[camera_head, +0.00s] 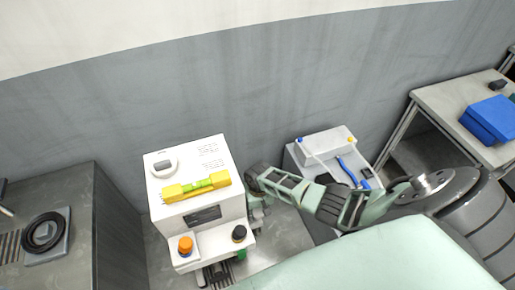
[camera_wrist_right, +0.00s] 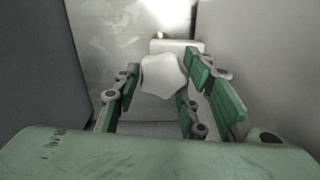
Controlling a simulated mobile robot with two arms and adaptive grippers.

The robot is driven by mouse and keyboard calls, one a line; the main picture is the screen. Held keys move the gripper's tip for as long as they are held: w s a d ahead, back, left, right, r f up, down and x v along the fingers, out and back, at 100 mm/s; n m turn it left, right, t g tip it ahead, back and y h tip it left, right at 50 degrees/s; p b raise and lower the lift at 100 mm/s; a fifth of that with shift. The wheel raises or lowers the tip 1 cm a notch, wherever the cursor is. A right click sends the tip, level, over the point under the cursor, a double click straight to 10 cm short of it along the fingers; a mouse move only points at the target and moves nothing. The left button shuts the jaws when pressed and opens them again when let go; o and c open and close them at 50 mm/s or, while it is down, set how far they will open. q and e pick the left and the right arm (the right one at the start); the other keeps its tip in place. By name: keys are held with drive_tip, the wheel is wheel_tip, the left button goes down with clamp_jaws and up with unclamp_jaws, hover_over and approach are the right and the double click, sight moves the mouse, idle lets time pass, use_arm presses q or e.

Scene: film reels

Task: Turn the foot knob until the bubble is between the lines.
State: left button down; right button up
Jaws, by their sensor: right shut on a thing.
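A white machine (camera_head: 205,210) stands in the middle of the head view. A yellow spirit level (camera_head: 172,192) with a green vial (camera_head: 205,184) lies on its top. The bubble and lines are too small to make out. My right gripper (camera_head: 256,208) reaches down by the machine's right side, its fingertips partly hidden. In the right wrist view, a white lobed foot knob (camera_wrist_right: 162,76) sits between the fingers of my right gripper (camera_wrist_right: 157,92), which is shut on it. My left gripper is not in view.
An orange knob (camera_head: 185,245) and a black knob (camera_head: 239,233) are on the machine's front. A grey-white box (camera_head: 325,145) with blue-handled tools stands behind my right arm. A dark cabinet (camera_head: 100,215) is at left; a side table (camera_head: 440,105) with blue boxes (camera_head: 490,118) is at right.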

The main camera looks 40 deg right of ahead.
sight(260, 210)
drive_tip(key=shift+s+d, duration=0.1)
drive_tip(key=shift+d, duration=0.3)
drive_tip(key=o, duration=1.1)
drive_tip(key=shift+a, duration=0.15)
wheel_tip(260, 210, up, 12)
drive_tip(key=shift+f, duration=0.1)
